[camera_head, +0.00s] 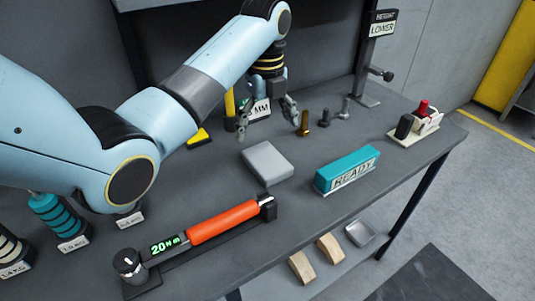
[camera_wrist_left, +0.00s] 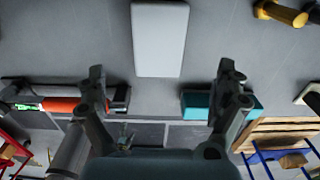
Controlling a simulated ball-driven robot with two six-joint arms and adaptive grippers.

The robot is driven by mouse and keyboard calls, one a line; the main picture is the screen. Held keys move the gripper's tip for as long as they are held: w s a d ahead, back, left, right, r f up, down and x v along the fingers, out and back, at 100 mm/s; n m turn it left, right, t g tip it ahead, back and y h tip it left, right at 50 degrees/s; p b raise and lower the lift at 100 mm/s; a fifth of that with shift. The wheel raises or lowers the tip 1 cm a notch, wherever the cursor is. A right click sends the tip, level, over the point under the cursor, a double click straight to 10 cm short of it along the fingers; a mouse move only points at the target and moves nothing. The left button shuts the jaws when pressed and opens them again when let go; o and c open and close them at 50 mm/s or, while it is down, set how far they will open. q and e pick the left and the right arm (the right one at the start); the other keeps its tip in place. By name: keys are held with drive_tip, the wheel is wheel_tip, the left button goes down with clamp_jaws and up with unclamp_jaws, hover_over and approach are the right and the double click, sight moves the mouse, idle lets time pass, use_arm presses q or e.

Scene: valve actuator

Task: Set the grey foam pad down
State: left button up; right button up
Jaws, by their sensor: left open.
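The grey foam pad (camera_head: 267,162) is a light grey block lying flat on the dark grey table (camera_head: 300,215). It also shows at the top middle of the left wrist view (camera_wrist_left: 160,40). My left gripper (camera_head: 268,116) is open and empty, behind the pad in the head view and apart from it. In the left wrist view its two fingers (camera_wrist_left: 163,88) are spread wide, with the pad beyond the tips. My right gripper is in neither view.
A teal READY block (camera_head: 346,170) stands right of the pad. An orange torque wrench (camera_head: 222,222) lies in front. Several bolts (camera_head: 324,118) stand behind to the right. A small holder with a red-handled item (camera_head: 415,122) is near the right edge. Bare table surrounds the pad.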

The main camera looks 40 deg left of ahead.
sight(266, 158)
use_arm(q)
drive_tip(key=f, duration=1)
drive_tip(key=shift+s+d, duration=0.15)
drive_tip(key=shift+d, duration=0.05)
drive_tip(key=shift+r, duration=0.1)
drive_tip(key=shift+c, duration=0.4)
drive_tip(key=c, duration=1)
drive_tip(key=shift+r, duration=0.1)
